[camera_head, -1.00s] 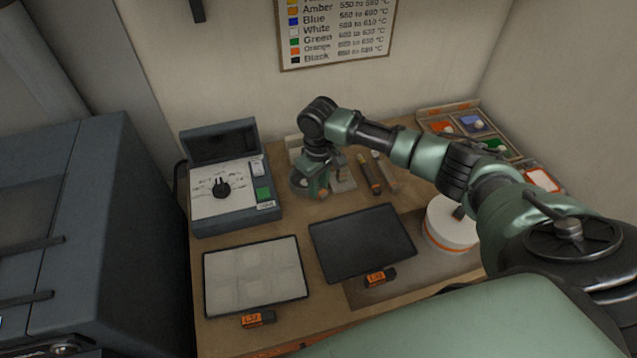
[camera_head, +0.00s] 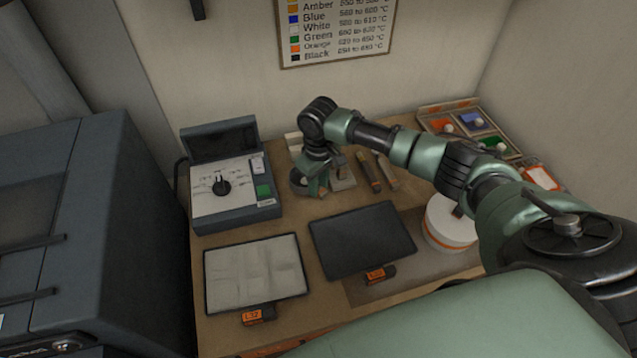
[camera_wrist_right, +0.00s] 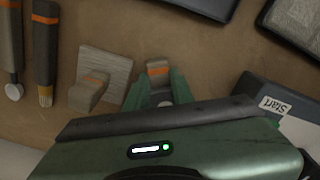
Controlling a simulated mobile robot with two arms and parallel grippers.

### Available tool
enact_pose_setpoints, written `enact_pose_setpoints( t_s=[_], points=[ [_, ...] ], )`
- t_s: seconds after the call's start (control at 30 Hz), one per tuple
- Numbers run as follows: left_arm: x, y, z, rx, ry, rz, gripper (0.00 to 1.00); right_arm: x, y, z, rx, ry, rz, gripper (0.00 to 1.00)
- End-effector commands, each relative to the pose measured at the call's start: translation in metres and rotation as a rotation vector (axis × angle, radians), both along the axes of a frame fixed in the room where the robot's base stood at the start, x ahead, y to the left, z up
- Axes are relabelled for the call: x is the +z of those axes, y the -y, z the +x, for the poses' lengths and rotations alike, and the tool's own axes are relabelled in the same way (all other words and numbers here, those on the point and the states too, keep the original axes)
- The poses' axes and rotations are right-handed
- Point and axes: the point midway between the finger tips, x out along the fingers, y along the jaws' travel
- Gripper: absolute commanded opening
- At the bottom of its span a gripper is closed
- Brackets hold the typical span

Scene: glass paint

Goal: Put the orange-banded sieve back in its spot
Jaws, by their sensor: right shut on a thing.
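My right gripper (camera_head: 316,187) is low over the back of the worktop. It is shut on the orange-banded sieve. The sieve's rounded grey part (camera_head: 298,183) shows at the left of the gripper in the head view. In the right wrist view, the sieve's orange-banded end (camera_wrist_right: 158,68) shows between the green fingers of my right gripper (camera_wrist_right: 158,85). The gripper body hides most of the sieve. I cannot tell whether it touches the worktop. The head view shows no marked spot for it clearly. My left gripper is out of view.
A control box (camera_head: 230,200) stands left. A pale panel (camera_head: 255,275) and dark panel (camera_head: 362,242) lie in front; a white drum (camera_head: 450,225) stands right.

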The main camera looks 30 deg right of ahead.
Motion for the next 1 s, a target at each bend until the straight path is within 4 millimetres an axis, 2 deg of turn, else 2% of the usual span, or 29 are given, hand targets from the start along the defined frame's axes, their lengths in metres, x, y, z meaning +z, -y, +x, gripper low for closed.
enact_pose_setpoints(
  t_s=[0.13, 0.17, 0.2, 0.23, 0.63, 1.0],
  points=[
    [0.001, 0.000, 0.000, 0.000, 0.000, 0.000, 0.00, -0.001, 0.000, 0.000, -0.001, 0.000, 0.001, 0.00],
    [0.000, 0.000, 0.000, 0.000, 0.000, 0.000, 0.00, -0.001, 0.000, 0.000, 0.000, 0.001, 0.000, 0.31],
    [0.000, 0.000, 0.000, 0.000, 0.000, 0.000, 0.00, -0.001, 0.000, 0.000, 0.000, 0.000, 0.000, 0.42],
    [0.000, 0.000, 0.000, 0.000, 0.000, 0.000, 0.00, -0.001, 0.000, 0.000, 0.000, 0.000, 0.000, 0.48],
    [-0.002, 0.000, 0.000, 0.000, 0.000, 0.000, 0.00, 0.004, 0.000, 0.000, 0.000, 0.001, 0.000, 0.48],
    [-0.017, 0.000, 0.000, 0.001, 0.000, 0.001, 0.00, 0.061, 0.000, 0.001, 0.000, 0.003, 0.001, 0.48]
  ],
)
